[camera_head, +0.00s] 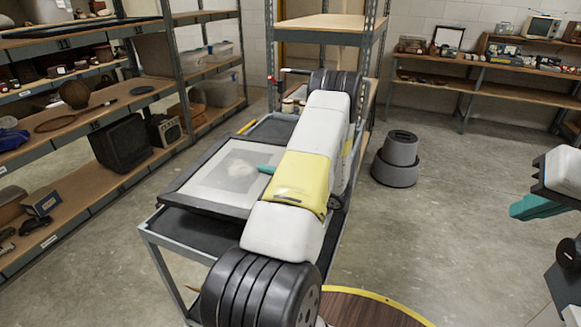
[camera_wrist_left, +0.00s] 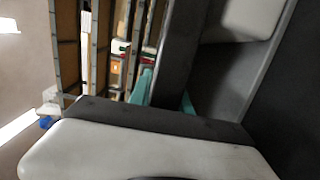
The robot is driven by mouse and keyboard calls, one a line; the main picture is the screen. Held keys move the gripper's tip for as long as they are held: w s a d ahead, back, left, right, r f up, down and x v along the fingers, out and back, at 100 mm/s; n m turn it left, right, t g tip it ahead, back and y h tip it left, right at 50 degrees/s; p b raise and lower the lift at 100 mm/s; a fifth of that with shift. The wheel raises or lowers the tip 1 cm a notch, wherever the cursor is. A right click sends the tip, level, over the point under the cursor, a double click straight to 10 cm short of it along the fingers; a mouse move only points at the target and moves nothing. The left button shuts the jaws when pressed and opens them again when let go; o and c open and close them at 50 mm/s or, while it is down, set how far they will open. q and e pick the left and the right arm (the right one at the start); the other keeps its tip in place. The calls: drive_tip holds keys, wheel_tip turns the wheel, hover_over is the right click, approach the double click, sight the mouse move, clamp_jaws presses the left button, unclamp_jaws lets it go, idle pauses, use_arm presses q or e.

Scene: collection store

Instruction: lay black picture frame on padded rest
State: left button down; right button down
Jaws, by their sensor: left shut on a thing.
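The black picture frame (camera_head: 222,178), with a pale mount and a small faint picture, is over the grey trolley (camera_head: 190,226) in the head view. I cannot tell whether it touches the trolley top. My left gripper (camera_head: 266,169) is shut on the frame's right side; my arm hides that edge. In the left wrist view the gripper's teal fingers (camera_wrist_left: 165,90) are on either side of a dark bar of the frame (camera_wrist_left: 180,45). My right gripper (camera_head: 535,206) is at the right edge, away from the frame, its opening unclear. I cannot make out a padded rest for certain.
Loaded shelves (camera_head: 100,110) stand along the left, and a tall rack (camera_head: 320,24) stands behind the trolley. A grey round stand (camera_head: 397,160) is on the floor right of my arm. A round wooden top (camera_head: 365,308) is at the bottom.

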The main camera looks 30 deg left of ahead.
use_arm(q)
drive_tip(key=shift+f, duration=0.5)
drive_tip(key=c, duration=1.2)
unclamp_jaws()
drive_tip(key=shift+f, duration=0.25)
